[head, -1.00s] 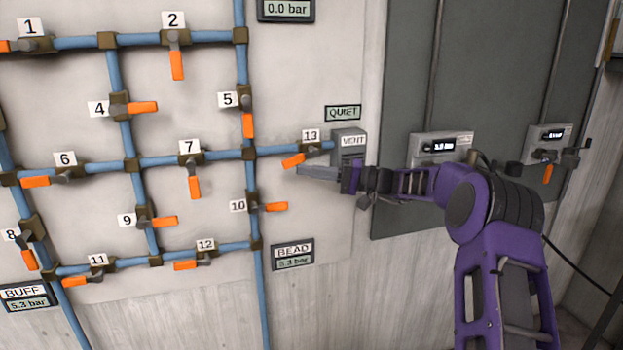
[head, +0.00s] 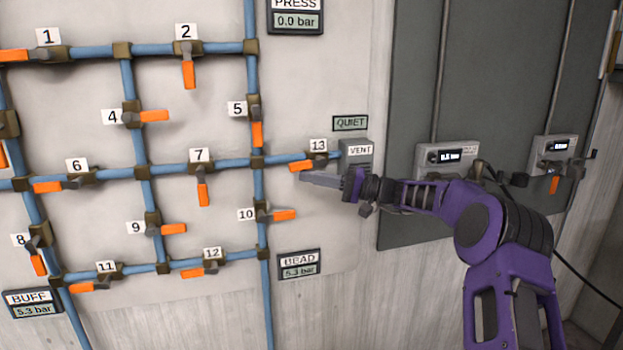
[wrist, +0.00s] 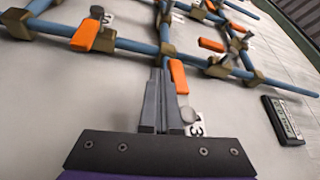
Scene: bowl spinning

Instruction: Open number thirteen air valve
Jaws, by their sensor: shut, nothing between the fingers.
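The number 13 valve has an orange handle (head: 301,166) and sits on a short blue pipe (head: 281,160) leading to the VENT box (head: 358,152). Its handle lies nearly along the pipe, tilted slightly. My gripper (head: 304,178) is shut and empty, with its tips just below the handle in the head view. In the wrist view the shut fingers (wrist: 159,74) lie beside the orange handle (wrist: 178,77), close to it; I cannot tell whether they touch. The 13 label (wrist: 195,124) is partly hidden there.
Several other numbered valves on blue pipes spread to the left; valve 10 (head: 283,215) is closest below. The BEAD gauge (head: 298,265) reads about 5.3 bar, and PRESS (head: 296,20) reads 0.0 bar.

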